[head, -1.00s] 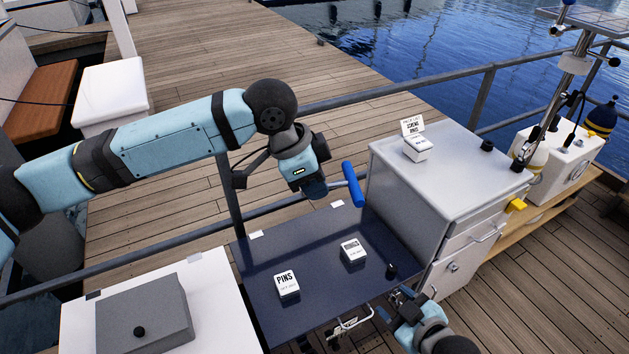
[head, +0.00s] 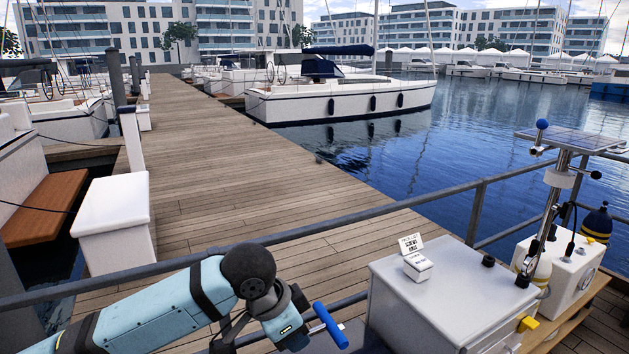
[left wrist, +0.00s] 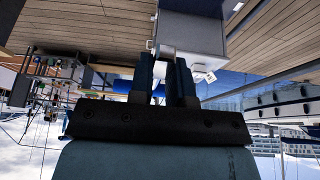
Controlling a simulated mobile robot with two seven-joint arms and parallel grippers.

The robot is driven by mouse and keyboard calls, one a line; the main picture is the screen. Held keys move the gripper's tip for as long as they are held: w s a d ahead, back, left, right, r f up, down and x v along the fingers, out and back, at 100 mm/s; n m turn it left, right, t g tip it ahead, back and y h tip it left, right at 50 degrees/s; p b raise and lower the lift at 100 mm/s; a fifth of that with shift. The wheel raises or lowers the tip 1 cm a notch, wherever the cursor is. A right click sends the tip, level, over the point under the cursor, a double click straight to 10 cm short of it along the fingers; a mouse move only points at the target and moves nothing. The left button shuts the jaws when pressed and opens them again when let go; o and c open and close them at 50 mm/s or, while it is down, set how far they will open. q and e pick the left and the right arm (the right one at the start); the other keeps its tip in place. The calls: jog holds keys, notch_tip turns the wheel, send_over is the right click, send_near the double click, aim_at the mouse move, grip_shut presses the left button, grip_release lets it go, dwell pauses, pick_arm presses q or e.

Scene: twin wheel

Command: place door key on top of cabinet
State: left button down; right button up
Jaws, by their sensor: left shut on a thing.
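My left gripper (head: 306,330) is low in the head view, left of the cabinet, and is shut on a blue-handled, T-shaped thing that I take to be the door key (head: 330,325). The blue bar sticks out on its right side, held in the air. In the left wrist view, the two dark fingers (left wrist: 168,80) are close together, and blue shows behind them. The grey cabinet (head: 440,305) is at lower right; its flat top is mostly clear. The key is apart from the cabinet, left of its top. My right gripper is out of view.
On the cabinet top stand a small white labelled box (head: 418,267) and black knobs (head: 488,260) near the back and right edge. A railing (head: 370,218) runs behind. A white instrument case (head: 570,265) stands to the right.

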pick_arm(q)
jog(key=s+a+f+n+t+y, duration=0.1)
jog(key=a+f+n, duration=0.3)
jog(key=a, duration=0.6)
jog(key=s+a+f+n+t+y, duration=0.1)
jog(key=s+a+f+n+y, duration=0.2)
jog(key=a+n, duration=0.6)
notch_tip(320, 180, down, 2)
jog(key=shift+s+a+f+t, duration=0.1)
jog(key=shift+s+a+t, duration=0.3)
jog(key=shift+a, duration=0.55)
jog(key=shift+w, duration=0.1)
